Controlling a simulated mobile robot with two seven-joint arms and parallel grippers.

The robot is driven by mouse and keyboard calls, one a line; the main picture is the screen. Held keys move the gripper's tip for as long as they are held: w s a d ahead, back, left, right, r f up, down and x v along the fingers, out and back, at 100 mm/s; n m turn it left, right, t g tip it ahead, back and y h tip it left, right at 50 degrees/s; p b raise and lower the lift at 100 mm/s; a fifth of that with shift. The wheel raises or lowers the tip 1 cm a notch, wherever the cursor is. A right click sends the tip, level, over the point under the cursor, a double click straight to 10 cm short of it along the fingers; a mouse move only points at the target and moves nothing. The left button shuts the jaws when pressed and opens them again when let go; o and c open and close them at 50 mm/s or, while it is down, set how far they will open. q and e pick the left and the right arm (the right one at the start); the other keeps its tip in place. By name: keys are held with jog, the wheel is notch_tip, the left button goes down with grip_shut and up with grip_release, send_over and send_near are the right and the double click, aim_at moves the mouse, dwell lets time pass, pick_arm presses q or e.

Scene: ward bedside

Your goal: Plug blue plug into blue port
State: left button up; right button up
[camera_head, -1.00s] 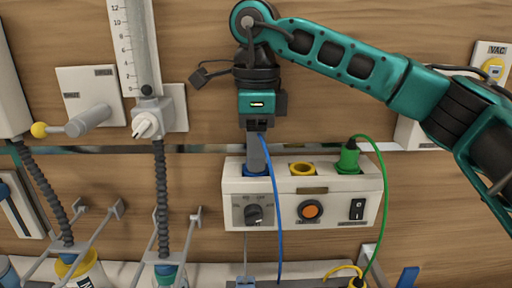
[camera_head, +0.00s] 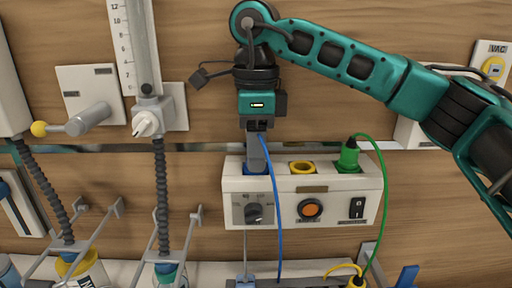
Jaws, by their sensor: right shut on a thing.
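The white port box (camera_head: 235,185) is on the wooden wall, with a blue port (camera_head: 246,169) at left, a yellow port (camera_head: 302,168) in the middle and a green plug (camera_head: 349,156) in the right port. My right gripper (camera_head: 257,140) points down above the blue port, shut on the blue plug, which its fingers mostly hide. The blue cable (camera_head: 276,225) hangs from the fingers down across the box front. The fingertips reach the blue port's rim; how deep the plug sits is hidden. My left gripper is not in view.
The box front has a dial (camera_head: 254,213), an orange button (camera_head: 310,209) and a switch (camera_head: 357,208). A yellow cable (camera_head: 345,270) lies below.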

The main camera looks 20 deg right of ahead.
jog(key=shift+r, duration=0.1)
jog(key=o, duration=1.1)
notch_tip(320, 180, up, 13)
jog(key=shift+f+p, duration=0.1)
jog(key=shift+p, duration=0.9)
